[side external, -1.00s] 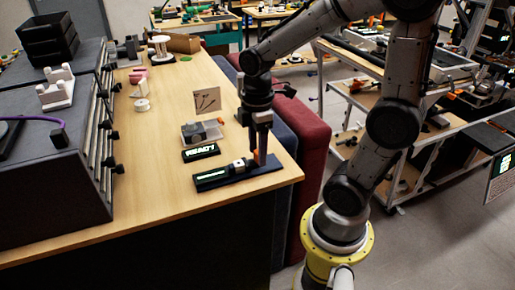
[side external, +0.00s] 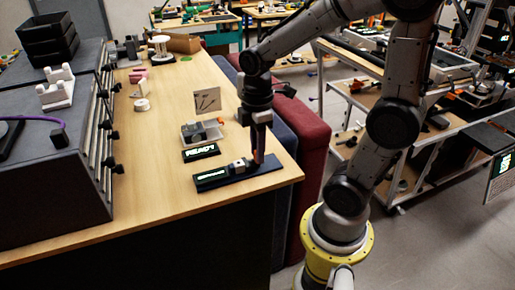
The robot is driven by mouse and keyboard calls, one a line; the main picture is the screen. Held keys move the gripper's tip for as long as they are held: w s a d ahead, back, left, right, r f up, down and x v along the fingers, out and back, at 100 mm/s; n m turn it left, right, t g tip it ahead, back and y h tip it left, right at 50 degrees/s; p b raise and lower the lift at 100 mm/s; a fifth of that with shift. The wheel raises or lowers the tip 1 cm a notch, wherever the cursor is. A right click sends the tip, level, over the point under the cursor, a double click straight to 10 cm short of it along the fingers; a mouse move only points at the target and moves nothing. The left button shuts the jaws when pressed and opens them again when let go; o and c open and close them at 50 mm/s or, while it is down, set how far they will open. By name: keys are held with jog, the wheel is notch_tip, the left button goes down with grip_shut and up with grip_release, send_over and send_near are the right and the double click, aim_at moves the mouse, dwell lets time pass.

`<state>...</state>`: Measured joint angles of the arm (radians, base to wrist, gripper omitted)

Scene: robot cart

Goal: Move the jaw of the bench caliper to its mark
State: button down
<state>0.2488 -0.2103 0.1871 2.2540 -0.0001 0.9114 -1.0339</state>
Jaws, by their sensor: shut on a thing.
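The bench caliper (side external: 275,175) is a dark flat base lying near the right front corner of the wooden table. A lit green display (side external: 210,175) sits at its left end, with a small pale block (side external: 238,166) beside it. My gripper (side external: 258,160) points straight down over the right half of the caliper. Its fingers are shut on the caliper's jaw, which they mostly hide. The mark cannot be made out at this size.
A sign reading READY (side external: 201,150) stands behind the caliper, with a clear tray (side external: 202,132) holding dark parts and a picture card (side external: 207,101) behind it. A red padded block (side external: 312,150) stands beyond the table's right edge.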

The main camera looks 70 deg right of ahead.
dwell(0.6)
jog(key=shift+s+d, duration=1.15)
jog(key=shift+d, duration=0.05)
jog(key=c, duration=0.6)
grip_release()
jog(key=shift+c, duration=0.2)
notch_tip(320, 180, up, 14)
jog(key=shift+f, duration=0.1)
